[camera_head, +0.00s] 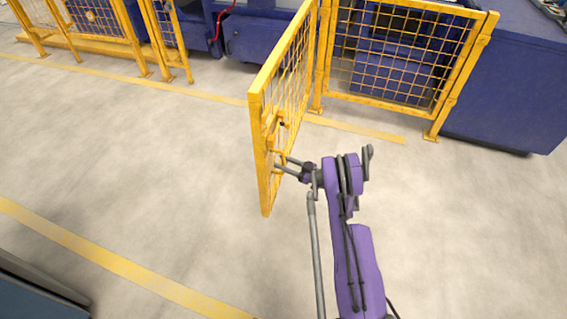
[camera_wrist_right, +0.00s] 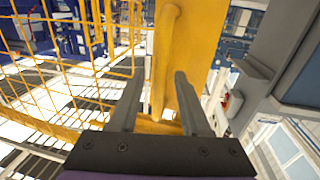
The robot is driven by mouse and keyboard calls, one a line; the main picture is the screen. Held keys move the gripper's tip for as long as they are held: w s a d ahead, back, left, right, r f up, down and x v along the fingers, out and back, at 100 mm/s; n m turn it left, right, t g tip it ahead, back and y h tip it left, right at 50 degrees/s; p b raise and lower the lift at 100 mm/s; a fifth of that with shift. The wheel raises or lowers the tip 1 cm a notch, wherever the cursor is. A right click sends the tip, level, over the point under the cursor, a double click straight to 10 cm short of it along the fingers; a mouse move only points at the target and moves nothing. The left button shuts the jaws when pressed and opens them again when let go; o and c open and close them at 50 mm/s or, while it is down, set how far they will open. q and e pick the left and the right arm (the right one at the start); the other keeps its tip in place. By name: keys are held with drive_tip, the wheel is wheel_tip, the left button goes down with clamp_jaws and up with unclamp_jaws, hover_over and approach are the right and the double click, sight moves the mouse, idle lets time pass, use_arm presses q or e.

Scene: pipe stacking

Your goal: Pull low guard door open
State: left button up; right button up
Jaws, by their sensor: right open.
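The low guard door (camera_head: 262,165) is a yellow frame with wire mesh. In the head view it stands swung out from the fence line into the floor area, with a gap on its left side. A latch or handle part (camera_head: 272,124) shows near its free edge. My right gripper (camera_head: 280,164) is at that edge, below the latch part. In the right wrist view the yellow handle bar (camera_wrist_right: 161,65) runs between my two open fingers (camera_wrist_right: 157,90), in front of the door's edge post (camera_wrist_right: 195,60). Contact cannot be told. My left gripper is not in view.
A fixed yellow mesh panel (camera_head: 466,70) stands right of the door, with a blue machine (camera_head: 515,85) behind it. More yellow fencing (camera_head: 160,45) stands at the upper left. The grey floor (camera_head: 150,150) left of the door is clear, with yellow stripes.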

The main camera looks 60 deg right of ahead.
drive_tip(key=s+p, duration=0.1)
drive_tip(key=s, duration=0.9)
drive_tip(key=shift+s+d, duration=0.3)
drive_tip(key=shift+d, duration=0.1)
drive_tip(key=shift+s, duration=0.1)
